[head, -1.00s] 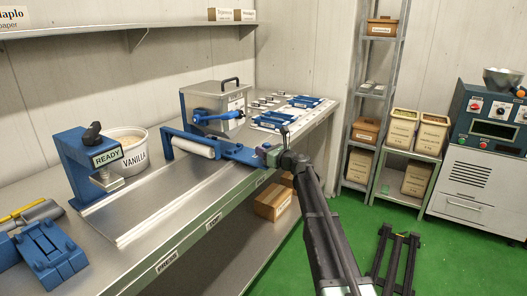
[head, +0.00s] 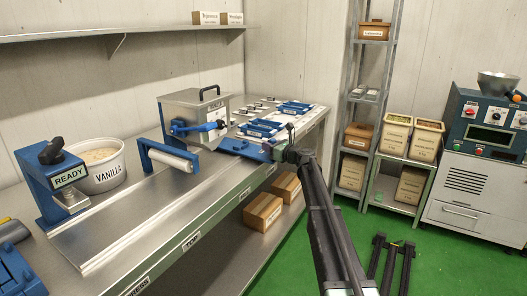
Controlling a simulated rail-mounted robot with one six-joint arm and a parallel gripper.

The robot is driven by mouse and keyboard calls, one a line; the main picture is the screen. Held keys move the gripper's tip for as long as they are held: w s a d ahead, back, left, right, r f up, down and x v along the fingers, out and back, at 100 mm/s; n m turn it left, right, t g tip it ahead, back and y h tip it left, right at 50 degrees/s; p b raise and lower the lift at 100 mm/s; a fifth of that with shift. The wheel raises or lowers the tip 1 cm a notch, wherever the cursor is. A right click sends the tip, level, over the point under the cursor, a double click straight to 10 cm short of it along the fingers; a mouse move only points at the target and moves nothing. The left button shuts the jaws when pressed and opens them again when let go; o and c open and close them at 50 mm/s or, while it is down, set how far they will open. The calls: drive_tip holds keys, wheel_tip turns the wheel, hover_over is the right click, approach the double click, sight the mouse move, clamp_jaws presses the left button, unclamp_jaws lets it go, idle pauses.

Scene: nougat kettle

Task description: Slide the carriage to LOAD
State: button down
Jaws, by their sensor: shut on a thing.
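The carriage (head: 240,147) is a flat blue plate at the far end of the pale rails (head: 150,215) that run along the steel bench. It lies to the right of the roller and in front of the steel box. My gripper (head: 273,148) is at the front edge of the bench, shut on the carriage's blue handle end. My wrist partly hides the grip. Small labels are fixed along the bench's front edge; a near one (head: 190,241) and a farther one (head: 272,170) are too small to read surely.
A white roller in a blue frame (head: 171,160) spans the rails. A blue press (head: 50,180) marked READY stands left, beside a VANILLA tub (head: 103,172). A steel box (head: 190,112) with a blue lever stands behind. Blue trays (head: 262,128) lie farther along.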

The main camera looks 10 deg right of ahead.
drive_tip(key=shift+w+d, duration=0.85)
drive_tip(key=shift+w, duration=0.15)
drive_tip(key=shift+r, duration=0.1)
drive_tip(key=c, duration=0.9)
unclamp_jaws()
drive_tip(key=shift+d, duration=0.1)
drive_tip(key=shift+s+d, duration=0.2)
drive_tip(key=shift+s, duration=0.2)
drive_tip(key=v, duration=1)
drive_tip(key=shift+w, duration=0.1)
